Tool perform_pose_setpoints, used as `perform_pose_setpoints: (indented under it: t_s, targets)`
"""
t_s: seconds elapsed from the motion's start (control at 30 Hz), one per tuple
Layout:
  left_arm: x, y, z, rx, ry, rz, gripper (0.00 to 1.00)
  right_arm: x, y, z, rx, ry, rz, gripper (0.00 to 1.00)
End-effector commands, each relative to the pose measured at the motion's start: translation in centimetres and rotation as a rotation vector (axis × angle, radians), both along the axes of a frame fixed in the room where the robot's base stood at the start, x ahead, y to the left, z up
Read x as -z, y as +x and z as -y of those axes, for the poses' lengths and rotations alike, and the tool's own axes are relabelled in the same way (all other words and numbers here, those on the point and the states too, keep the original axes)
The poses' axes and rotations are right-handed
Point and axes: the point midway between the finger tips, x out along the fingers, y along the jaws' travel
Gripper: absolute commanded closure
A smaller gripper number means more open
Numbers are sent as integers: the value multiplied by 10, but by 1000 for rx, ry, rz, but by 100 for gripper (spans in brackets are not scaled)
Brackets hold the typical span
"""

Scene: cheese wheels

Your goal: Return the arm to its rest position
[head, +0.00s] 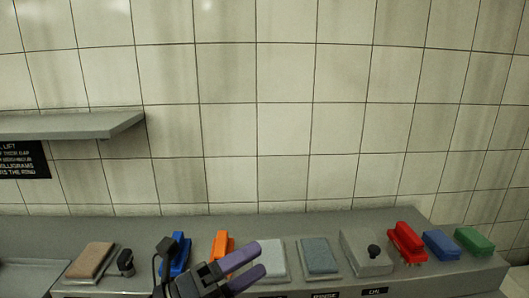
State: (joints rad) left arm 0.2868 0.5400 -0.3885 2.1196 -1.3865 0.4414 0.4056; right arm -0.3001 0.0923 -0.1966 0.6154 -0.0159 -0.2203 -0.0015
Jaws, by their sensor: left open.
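My left gripper (246,268) shows at the bottom of the head view, low and a little left of the middle. Its two purple fingers point right and stand apart, with nothing between them. It covers part of the counter's front, the lower part of an orange object (220,241) and part of a blue object (181,246) behind it. My right gripper does not show.
A grey counter (340,222) runs along the tiled wall. On it are a tan pad (91,259), grey pads (319,255), a box with a black knob (374,252), and red (405,240), blue (440,244) and green (474,240) blocks. A grey shelf (80,126) juts out at left.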

Motion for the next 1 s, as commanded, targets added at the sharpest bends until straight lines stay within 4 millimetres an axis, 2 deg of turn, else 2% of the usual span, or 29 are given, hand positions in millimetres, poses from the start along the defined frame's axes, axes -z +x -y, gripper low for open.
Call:
perform_pose_setpoints:
  t_s: [0.03,0.07,0.13,0.17,0.2,0.3,0.4,0.5,0.6,0.7,0.83,0.97,1.0]
  targets:
    - [-10,3,-15,-94,-232,-80,27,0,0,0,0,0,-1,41]
    - [-13,8,-33,-183,-392,-151,27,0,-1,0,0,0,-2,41]
    - [10,20,-83,-446,-722,-386,27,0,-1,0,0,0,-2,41]
    - [31,21,-104,-570,-830,-507,27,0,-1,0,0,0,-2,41]
    - [63,17,-125,-721,-933,-668,27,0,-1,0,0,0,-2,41]
    - [135,-11,-149,-1004,-1046,-1013,27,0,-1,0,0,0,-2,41]
    - [189,-50,-153,-1202,-1059,-1308,27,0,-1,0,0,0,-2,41]
    - [226,-93,-147,-1344,-1020,-1571,27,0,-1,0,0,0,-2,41]
    - [250,-138,-136,-1450,-945,-1816,27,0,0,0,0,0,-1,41]
    - [264,-184,-123,-1524,-839,-2053,27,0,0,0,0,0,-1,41]
    - [331,-173,-123,-1549,-816,-2051,27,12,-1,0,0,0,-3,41]
    - [396,-178,-124,-1573,-787,-2070,27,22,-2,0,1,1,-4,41]
    - [417,-181,-124,-1581,-776,-2076,27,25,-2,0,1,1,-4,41]
